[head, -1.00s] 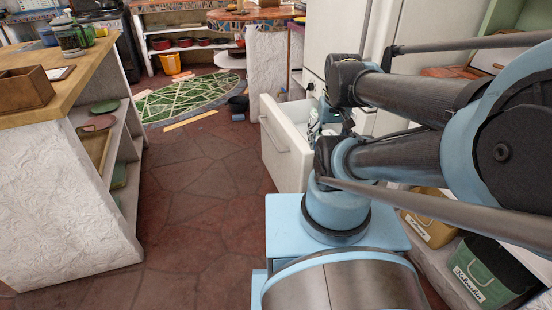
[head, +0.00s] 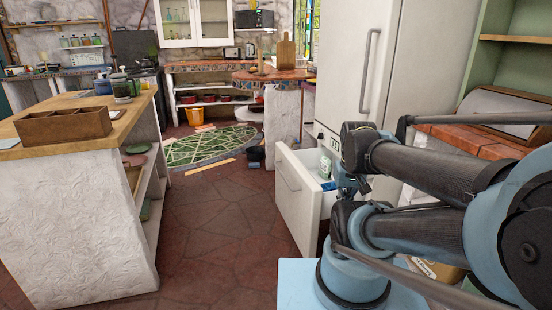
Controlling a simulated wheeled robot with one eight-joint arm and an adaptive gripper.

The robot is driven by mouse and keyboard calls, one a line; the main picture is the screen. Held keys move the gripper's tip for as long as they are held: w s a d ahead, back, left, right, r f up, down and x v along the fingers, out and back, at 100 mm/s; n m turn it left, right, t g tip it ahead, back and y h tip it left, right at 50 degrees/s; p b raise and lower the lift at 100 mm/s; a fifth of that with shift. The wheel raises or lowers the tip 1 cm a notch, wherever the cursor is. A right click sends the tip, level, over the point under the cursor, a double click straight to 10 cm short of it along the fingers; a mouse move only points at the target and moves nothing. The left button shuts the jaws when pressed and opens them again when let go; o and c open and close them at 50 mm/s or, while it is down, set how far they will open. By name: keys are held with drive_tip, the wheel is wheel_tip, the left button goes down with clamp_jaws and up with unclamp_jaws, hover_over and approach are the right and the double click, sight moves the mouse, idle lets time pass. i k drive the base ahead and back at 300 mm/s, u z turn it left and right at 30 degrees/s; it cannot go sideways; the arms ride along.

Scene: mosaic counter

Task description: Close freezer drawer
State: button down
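The freezer drawer (head: 298,195) is pulled open at the bottom of the white fridge (head: 362,70), its front panel standing out over the floor. A pale package (head: 324,164) and something blue show inside it. My gripper (head: 347,186) is at the drawer's right side, partly hidden behind my dark and blue arm links. I cannot tell whether its fingers are open or touch the drawer.
A wooden-topped island (head: 75,119) with a wooden box (head: 65,126) stands at the left. Red stone floor (head: 215,215) lies clear between it and the drawer. A green patterned rug (head: 207,147) lies further back. A brick-topped counter (head: 480,145) is right of the fridge.

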sight(301, 202)
drive_tip(key=k, duration=0.7)
drive_tip(key=u, duration=0.45)
drive_tip(key=i, duration=2.05)
drive_tip(key=z, duration=0.2)
